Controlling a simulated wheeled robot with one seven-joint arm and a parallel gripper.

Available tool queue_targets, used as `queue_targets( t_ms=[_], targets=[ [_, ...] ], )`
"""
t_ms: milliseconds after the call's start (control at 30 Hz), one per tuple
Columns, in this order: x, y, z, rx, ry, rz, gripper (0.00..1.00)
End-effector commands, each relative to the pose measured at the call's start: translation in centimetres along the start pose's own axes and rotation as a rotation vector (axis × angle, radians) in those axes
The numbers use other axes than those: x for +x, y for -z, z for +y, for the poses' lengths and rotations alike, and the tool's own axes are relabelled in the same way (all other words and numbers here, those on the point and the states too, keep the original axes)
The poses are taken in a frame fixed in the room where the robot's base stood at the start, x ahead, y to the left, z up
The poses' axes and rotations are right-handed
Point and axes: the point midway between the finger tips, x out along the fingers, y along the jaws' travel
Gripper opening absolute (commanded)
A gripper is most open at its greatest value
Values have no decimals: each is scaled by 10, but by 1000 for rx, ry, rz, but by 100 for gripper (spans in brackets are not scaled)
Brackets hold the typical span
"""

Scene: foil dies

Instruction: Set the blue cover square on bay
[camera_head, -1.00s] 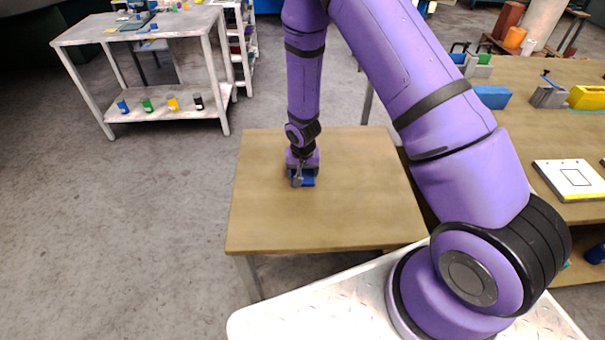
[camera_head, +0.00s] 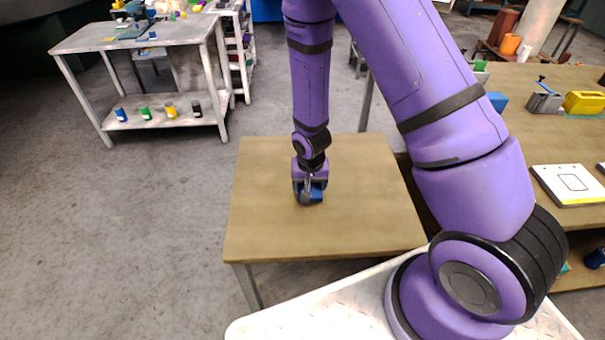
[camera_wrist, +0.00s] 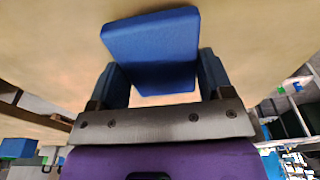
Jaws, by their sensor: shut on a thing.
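My gripper (camera_head: 309,196) is shut on the blue cover (camera_wrist: 152,48), over the near wooden table. In the wrist view the cover is a flat-faced blue block between the two dark fingers, its face slightly tilted in the picture. In the head view only a small blue part of it shows under the gripper; I cannot tell whether it touches the table. A white plate with a black square outline (camera_head: 574,182) and a yellow front edge lies on the right bench; I cannot tell whether this is the bay.
The near wooden table (camera_head: 262,225) is otherwise bare. The right bench (camera_head: 535,130) carries a yellow block (camera_head: 585,102), a grey holder (camera_head: 544,102) and a blue block (camera_head: 497,101). A shelf table (camera_head: 150,40) with small bottles stands at the back left.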

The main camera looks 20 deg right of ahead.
Motion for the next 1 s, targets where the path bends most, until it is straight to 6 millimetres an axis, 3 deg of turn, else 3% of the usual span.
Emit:
queue_targets(
  t_ms=[200,533,767,867,1000],
  targets=[
    [-10,-46,17,0,-2,-2,46],
    [-18,-82,30,0,0,0,46],
    [-19,-85,31,-2,1,2,46],
    [-18,-75,29,-14,3,1,46],
    [-15,-43,24,-62,12,0,46]
  ],
)
